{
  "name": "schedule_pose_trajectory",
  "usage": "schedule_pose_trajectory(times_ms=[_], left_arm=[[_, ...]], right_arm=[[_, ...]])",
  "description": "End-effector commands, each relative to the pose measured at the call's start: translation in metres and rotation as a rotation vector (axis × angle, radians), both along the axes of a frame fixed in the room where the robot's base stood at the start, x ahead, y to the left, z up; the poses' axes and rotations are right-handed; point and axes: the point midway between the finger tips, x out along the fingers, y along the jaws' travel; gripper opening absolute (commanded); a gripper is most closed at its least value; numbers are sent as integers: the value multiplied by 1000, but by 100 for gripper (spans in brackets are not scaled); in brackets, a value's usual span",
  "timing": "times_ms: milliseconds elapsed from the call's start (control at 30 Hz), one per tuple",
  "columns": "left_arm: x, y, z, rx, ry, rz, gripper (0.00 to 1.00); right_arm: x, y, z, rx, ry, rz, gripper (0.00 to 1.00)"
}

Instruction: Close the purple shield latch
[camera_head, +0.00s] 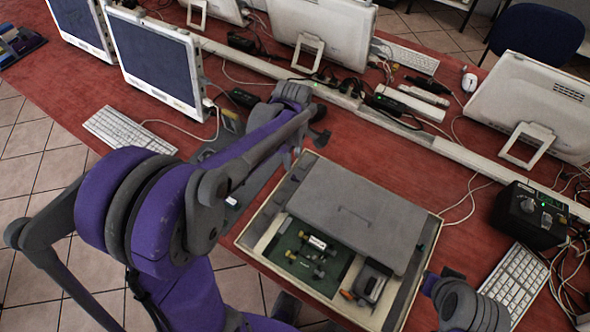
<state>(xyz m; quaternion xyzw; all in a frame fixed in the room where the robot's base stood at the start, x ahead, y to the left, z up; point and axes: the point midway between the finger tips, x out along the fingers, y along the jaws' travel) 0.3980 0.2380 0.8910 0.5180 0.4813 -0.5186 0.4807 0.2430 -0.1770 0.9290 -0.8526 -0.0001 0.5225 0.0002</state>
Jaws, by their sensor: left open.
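A shallow box with a pale rim (262,222) lies on the red table, with a flat grey panel (365,215) over its back part. Its open front part shows a green board (318,268) with small metal and yellow parts, and a dark block (370,283) beside it. I cannot make out a purple latch on it. My left gripper (318,138) is open above the table, just beyond the box's back left corner and apart from the panel.
White monitors (155,60) line the table on both sides of a pale cable rail (450,150). A black box with knobs (528,215) and a white keyboard (515,280) stand right of the shallow box. Loose cables lie around. Another keyboard (128,130) is at the left.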

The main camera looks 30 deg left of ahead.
Motion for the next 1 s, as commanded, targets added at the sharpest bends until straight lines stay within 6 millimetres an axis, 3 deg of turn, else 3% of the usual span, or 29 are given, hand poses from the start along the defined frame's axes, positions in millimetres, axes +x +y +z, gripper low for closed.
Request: schedule_pose_trajectory(times_ms=[200, 400, 600, 867, 1000], left_arm=[[0, 0, -44, 0, -1, -2, 50], [0, 0, -75, 1, -2, -3, 50], [0, 0, -88, 1, -2, -3, 50], [0, 0, -88, 1, -2, -4, 50], [0, 0, -88, 1, -2, -4, 27]], right_arm=[[-2, 0, -6, 0, 3, 0, 0], [-3, 0, -9, 0, 5, 0, 0], [-3, 0, -10, 0, 6, 0, 0], [-3, 0, -10, 0, 6, 0, 0], [-3, 0, -10, 0, 6, 0, 0]])
